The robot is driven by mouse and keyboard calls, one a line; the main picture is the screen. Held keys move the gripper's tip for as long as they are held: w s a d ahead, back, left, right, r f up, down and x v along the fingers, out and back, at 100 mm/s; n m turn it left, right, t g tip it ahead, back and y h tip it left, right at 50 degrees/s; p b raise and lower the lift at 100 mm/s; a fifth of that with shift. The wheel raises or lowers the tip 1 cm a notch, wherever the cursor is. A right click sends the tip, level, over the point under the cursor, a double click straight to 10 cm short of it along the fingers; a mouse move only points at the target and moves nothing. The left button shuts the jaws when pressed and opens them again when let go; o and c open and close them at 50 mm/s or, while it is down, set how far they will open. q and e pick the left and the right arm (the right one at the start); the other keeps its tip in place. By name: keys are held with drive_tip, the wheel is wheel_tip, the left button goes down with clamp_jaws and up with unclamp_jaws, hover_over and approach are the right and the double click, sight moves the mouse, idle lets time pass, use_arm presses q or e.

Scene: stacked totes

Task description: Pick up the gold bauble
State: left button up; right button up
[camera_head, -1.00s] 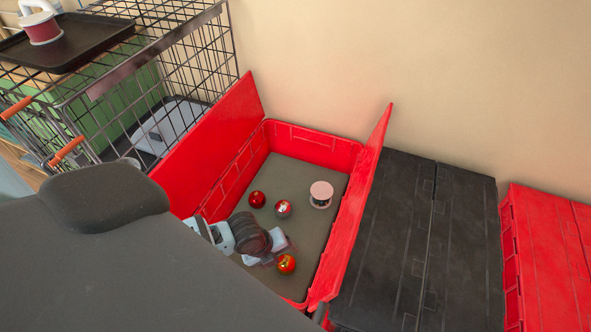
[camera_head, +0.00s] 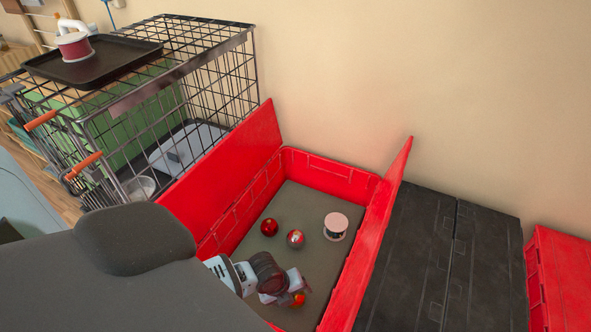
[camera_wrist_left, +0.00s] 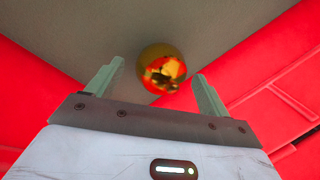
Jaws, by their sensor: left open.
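The gold bauble (camera_wrist_left: 162,68) is a shiny ball with red and orange reflections. In the left wrist view it lies on the grey tote floor, between and slightly beyond the fingertips of my left gripper (camera_wrist_left: 159,72). The gripper is open, with a finger to either side of the ball and visible gaps. In the head view my left gripper (camera_head: 292,287) reaches down into the open red tote (camera_head: 333,168). The bauble (camera_head: 298,300) shows there as an orange-red ball, partly covered by the gripper. My right gripper is not in view.
A red bauble (camera_head: 269,227), a silver-and-red bauble (camera_head: 295,238) and a pink-topped spool (camera_head: 336,225) lie farther back in the tote. Raised red lids (camera_head: 235,160) flank it. A closed black tote (camera_head: 425,255) stands right; a wire cage (camera_head: 190,85) stands left.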

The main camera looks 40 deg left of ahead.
use_arm(q)
drive_tip(key=shift+x, duration=0.8)
drive_tip(key=shift+w, duration=0.1)
drive_tip(key=c, duration=1.1)
drive_tip(key=shift+o, duration=0.2)
drive_tip(key=shift+r, duration=0.1)
wheel_tip(320, 180, up, 9)
drive_tip(key=shift+f+p, duration=0.2)
drive_tip(key=shift+p, duration=0.7)
drive_tip(key=shift+r, duration=0.7)
